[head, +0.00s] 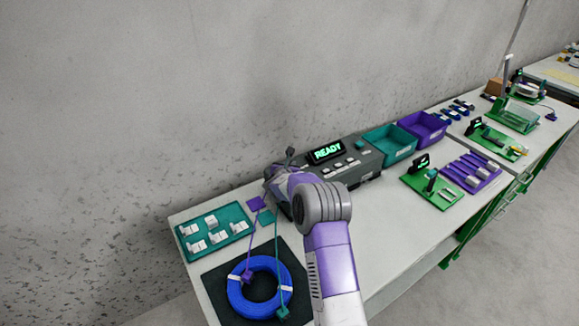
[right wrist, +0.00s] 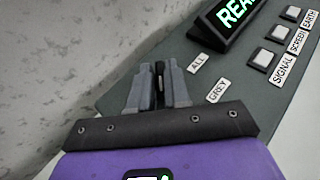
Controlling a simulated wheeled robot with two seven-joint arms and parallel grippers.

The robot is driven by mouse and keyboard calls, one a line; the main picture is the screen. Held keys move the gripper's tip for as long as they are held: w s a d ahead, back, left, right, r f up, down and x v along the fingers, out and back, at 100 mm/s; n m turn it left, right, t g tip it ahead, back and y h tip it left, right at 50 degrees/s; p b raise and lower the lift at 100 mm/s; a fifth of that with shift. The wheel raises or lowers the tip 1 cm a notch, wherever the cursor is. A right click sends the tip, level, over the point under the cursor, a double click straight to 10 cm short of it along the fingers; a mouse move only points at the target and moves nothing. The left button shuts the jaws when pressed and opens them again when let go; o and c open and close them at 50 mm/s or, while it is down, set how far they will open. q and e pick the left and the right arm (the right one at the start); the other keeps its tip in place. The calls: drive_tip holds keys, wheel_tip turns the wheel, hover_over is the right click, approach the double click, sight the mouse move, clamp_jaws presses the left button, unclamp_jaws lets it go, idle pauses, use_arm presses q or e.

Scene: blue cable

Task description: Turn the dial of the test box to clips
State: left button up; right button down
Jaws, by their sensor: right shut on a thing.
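The grey test box (head: 370,160) stands against the wall with its lit display (head: 326,151) reading READY. My right gripper (right wrist: 160,75) is over the box's left end, fingers shut on the dial (right wrist: 159,68), of which only a dark sliver shows between them. Labels ALL (right wrist: 198,63) and GREY (right wrist: 218,91) are beside the fingers; other dial labels, including any for clips, are hidden. In the head view my right gripper (head: 275,172) hides the dial. My left gripper is not in view.
A blue cable coil (head: 238,300) lies on a black mat (head: 216,285) with purple and green leads running to it. A teal tray (head: 215,248) of white parts is at left. Teal (head: 390,150) and purple (head: 424,132) bins stand right of the box.

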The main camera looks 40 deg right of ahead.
drive_tip(key=m+g+p, duration=0.1)
drive_tip(key=m+g+h+p, duration=0.1)
drive_tip(key=m+h+p, duration=0.1)
drive_tip(key=p, duration=0.1)
drive_tip(key=shift+w+a+r+g, duration=0.15)
drive_tip(key=shift+w+a+g, duration=0.1)
drive_tip(key=shift+g, duration=0.15)
drive_tip(key=shift+m+g+p, duration=0.3)
drive_tip(key=shift+m+g, duration=0.1)
drive_tip(key=shift+g, duration=0.1)
drive_tip(key=shift+w+f+m+g+h, duration=0.1)
drive_tip(key=shift+f+m+g+h, duration=0.1)
drive_tip(key=shift+m+g+h, duration=0.25)
drive_tip(key=shift+m+g+b, duration=0.55)
drive_tip(key=shift+m+g, duration=0.3)
drive_tip(key=shift+g, duration=0.1)
drive_tip(key=shift+w+m+g+h+b, duration=0.1)
drive_tip(key=shift+m+g+h+b, duration=0.15)
drive_tip(key=shift+m+g+b, duration=0.35)
drive_tip(key=shift+r, duration=0.1)
